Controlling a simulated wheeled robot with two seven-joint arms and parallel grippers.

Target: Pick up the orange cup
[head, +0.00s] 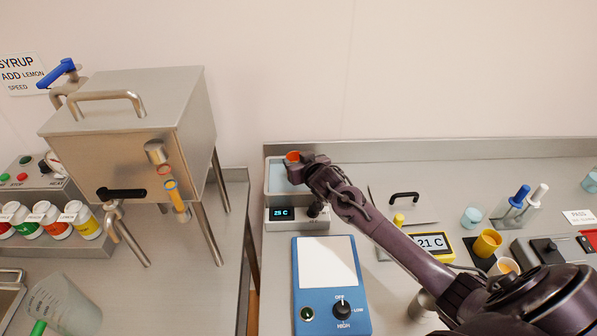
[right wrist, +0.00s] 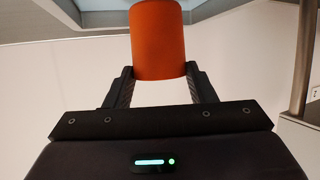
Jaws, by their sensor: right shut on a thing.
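The orange cup (head: 292,156) shows in the head view at the far end of my right arm, over the light-blue basin of the grey unit with the 25 C display. In the right wrist view the orange cup (right wrist: 158,40) fills the space between the two dark fingers. My right gripper (head: 300,164) is shut on the cup, with a finger on each side of it in the right wrist view (right wrist: 160,84). The gripper hides part of the cup in the head view. I cannot tell whether the cup touches the basin. My left gripper is not in view.
The grey unit (head: 283,224) stands at the back of the counter. A blue control box (head: 302,285) is in front of it. A steel hopper (head: 105,160) on legs stands left. A yellow cup (head: 487,243) and a 21 C display (head: 431,243) are right.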

